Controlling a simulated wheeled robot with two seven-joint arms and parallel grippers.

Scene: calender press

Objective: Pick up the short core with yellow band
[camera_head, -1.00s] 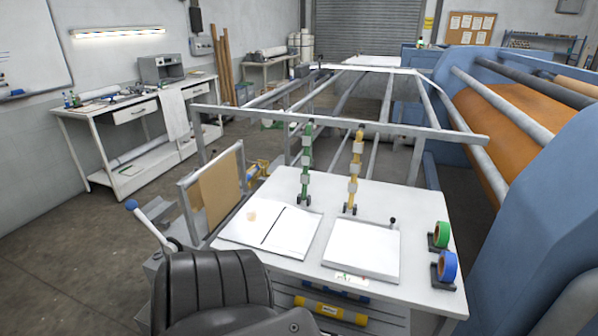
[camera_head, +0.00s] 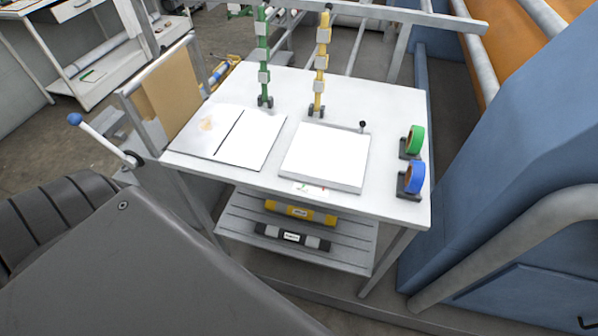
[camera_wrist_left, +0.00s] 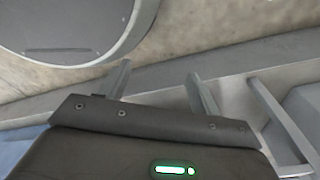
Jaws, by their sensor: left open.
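My right gripper is not in view.
The white table (camera_head: 385,103) overhangs the shelf. A blue machine (camera_head: 480,180) borders the right.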

